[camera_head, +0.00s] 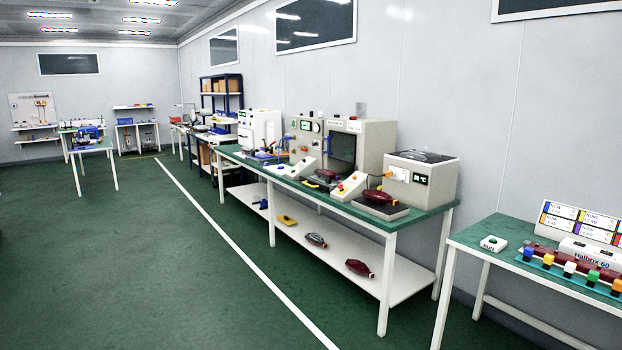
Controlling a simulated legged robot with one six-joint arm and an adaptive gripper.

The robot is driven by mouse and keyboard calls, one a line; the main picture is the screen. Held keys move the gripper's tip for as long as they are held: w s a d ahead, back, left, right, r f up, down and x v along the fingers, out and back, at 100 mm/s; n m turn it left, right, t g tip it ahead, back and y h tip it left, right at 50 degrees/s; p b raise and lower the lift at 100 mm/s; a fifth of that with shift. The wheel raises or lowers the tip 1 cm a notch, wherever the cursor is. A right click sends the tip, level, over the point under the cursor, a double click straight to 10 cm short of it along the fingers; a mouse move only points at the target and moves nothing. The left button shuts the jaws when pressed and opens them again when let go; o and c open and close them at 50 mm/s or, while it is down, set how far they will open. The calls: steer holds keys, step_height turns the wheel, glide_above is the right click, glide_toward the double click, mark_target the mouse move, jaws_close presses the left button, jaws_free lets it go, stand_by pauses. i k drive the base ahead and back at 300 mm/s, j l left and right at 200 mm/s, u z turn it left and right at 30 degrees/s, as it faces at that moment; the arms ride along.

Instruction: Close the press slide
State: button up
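A long green-topped bench stands along the right wall with several machines on it. A beige box machine with a small display (420,179) stands at the bench's near end. A flat grey plate (378,209) sticks out in front of it, with a dark red lamp (380,197) on top. I cannot tell for sure which of these is the press slide. My gripper is not in view.
Control boxes with coloured buttons (350,187) stand along the bench front. Lamps (359,268) lie on its lower shelf (330,257). Another green table (480,236) with coloured blocks is at the right. The green floor (150,270) left of the white line is clear.

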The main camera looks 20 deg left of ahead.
mark_target(310, 181)
steer(key=i+j+u, duration=0.3)
steer(key=i+u, duration=0.25)
steer(key=i, duration=0.15)
steer(key=i+j+u, duration=0.1)
steer(key=i+u, duration=0.25)
steer(key=i, duration=2.95)
steer(key=i+u, duration=0.15)
steer(key=i, duration=0.4)
steer(key=i+l+u, duration=0.15)
steer(key=i, duration=0.45)
steer(key=i+l+u, duration=0.15)
steer(key=i, duration=0.4)
